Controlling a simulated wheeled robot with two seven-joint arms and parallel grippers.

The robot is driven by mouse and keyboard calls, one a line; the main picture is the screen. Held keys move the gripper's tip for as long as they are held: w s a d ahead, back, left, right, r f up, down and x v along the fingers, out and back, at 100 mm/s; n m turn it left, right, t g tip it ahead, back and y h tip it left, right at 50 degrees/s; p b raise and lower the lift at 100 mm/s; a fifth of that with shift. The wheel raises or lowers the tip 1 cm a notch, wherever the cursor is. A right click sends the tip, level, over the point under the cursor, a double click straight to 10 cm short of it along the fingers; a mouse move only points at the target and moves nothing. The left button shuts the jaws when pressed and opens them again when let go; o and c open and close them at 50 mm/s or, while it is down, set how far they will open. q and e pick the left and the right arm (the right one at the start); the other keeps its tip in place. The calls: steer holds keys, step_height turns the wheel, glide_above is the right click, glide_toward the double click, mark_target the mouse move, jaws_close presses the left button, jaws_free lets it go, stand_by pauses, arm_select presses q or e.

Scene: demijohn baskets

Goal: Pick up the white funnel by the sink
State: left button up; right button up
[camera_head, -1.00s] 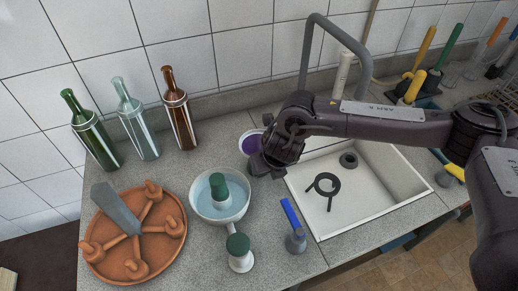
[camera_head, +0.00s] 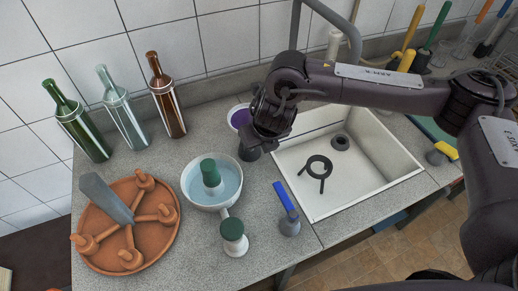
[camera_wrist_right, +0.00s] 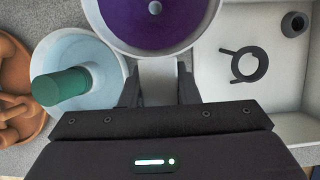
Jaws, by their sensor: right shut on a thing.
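The white funnel (camera_head: 239,117), with a purple inside, is left of the sink in the head view. In the right wrist view its purple inside and pale rim (camera_wrist_right: 207,30) fill the top middle. My right gripper (camera_head: 252,140) is beside it. In the right wrist view a pale grey-white part of it (camera_wrist_right: 158,78) reaches down between the two dark fingers, which are shut on it. The funnel's underside is hidden in the head view. My left gripper is in neither view.
The sink (camera_head: 312,190) holds a black ring-shaped part (camera_head: 316,168). A dark upright shape (camera_head: 249,153) shows just below my right gripper. Bottles stand at the back left.

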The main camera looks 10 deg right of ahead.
step_height(320, 180, up, 16)
steer(key=shift+b, duration=0.35)
